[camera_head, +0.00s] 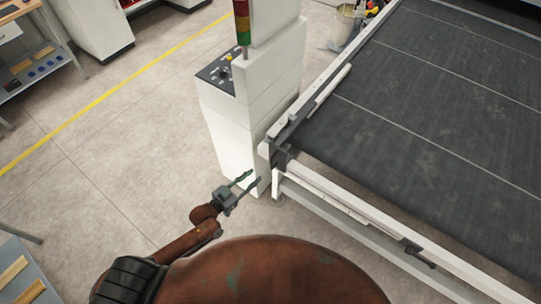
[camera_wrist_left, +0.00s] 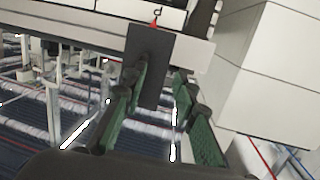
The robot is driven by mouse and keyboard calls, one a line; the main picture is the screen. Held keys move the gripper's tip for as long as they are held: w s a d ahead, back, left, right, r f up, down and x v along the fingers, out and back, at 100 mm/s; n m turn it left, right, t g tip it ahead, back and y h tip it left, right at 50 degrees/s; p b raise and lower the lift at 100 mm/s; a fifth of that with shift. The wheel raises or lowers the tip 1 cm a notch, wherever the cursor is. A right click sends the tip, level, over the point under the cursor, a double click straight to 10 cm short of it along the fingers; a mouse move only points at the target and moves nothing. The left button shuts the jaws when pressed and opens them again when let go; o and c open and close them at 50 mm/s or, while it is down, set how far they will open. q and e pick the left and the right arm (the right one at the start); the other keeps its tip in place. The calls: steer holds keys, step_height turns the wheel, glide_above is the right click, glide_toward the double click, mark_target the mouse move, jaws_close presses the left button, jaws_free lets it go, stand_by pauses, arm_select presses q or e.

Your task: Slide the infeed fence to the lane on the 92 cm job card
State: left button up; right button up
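My left gripper (camera_head: 254,178) is open and empty, in front of the white cabinet and near the left end of the machine's front rail. Its two green-padded fingers (camera_wrist_left: 160,115) show apart in the left wrist view. Ahead of them a dark upright plate (camera_wrist_left: 152,65) hangs at a white rail, with a small red pointer (camera_wrist_left: 155,22) at its top. A dark block (camera_head: 281,158) shows at that rail end in the head view. A pale bar (camera_head: 332,85) along the belt's left edge looks like the infeed fence. The job card cannot be made out. My right gripper is not in view.
The dark belt (camera_head: 430,110) with pale lane lines fills the right. The front rail (camera_head: 345,203) carries a small dark fitting (camera_head: 418,252). The white cabinet (camera_head: 228,125), with a control panel and signal tower (camera_head: 242,22), stands close.

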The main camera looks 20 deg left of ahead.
arm_select(q)
steer(key=h, duration=0.1)
glide_toward(271, 160)
steer(key=w+d+f, duration=0.1)
steer(key=w+f, duration=0.1)
steer(key=w, duration=0.1)
steer(key=shift+t, duration=0.3)
steer(key=x, duration=0.3)
steer(key=p+x, duration=0.1)
steer(key=x, duration=0.3)
steer(key=shift+d+r+p, duration=0.1)
steer(key=shift+d+p, duration=0.2)
steer(key=shift+d, duration=0.05)
steer(key=shift+w, duration=0.1)
steer(key=shift+c, duration=0.4)
jaws_close()
